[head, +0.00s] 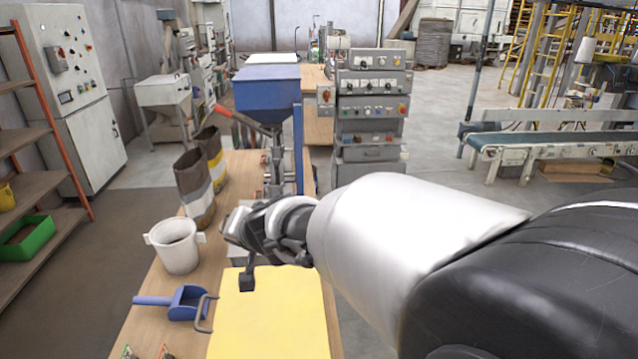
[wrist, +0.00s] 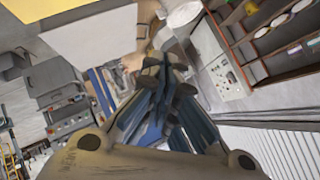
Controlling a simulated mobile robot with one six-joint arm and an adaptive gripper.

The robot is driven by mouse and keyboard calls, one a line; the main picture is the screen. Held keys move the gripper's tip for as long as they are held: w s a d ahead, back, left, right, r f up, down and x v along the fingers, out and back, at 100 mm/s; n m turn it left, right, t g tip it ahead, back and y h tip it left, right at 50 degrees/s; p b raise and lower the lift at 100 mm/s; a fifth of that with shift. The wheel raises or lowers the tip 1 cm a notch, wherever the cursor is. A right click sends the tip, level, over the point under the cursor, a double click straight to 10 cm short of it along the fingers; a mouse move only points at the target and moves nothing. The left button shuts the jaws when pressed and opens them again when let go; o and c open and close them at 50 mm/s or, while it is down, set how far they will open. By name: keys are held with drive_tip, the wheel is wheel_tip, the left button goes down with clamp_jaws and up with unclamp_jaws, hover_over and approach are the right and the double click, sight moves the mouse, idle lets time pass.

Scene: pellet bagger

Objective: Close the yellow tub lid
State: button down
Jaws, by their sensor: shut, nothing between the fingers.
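The yellow tub lid (head: 268,315) shows as a broad, plain pale-yellow panel at the bottom of the head view, cut off by the lower edge. I cannot tell from this view whether it lies flat or stands tilted, and the tub body is not clearly seen. My gripper (head: 236,232) is beyond the panel's far edge, pointing left above the bench, and looks apart from the panel. In the wrist view my gripper (wrist: 163,68) has its fingers together with nothing between them. A pale panel and a yellow patch show at that view's upper left.
On the wooden bench (head: 150,310), a white bucket (head: 176,247) stands left of my gripper. A blue scoop (head: 188,302) lies beside the yellow panel's left edge, near a grey curved handle (head: 204,315). Open bags (head: 195,185) and a blue hopper (head: 267,95) stand farther back.

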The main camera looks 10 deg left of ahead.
drive_tip(key=s+a+f+h+p, duration=0.1)
drive_tip(key=s+a+f+p, duration=0.1)
drive_tip(key=a+f, duration=0.5)
drive_tip(key=s+a+f+n+h+p, duration=0.1)
drive_tip(key=a+f, duration=0.5)
drive_tip(key=f, duration=0.9)
drive_tip(key=shift+s+a+t+h+p, duration=0.3)
drive_tip(key=shift+s+a+p, duration=0.05)
drive_tip(key=shift+s+p, duration=0.1)
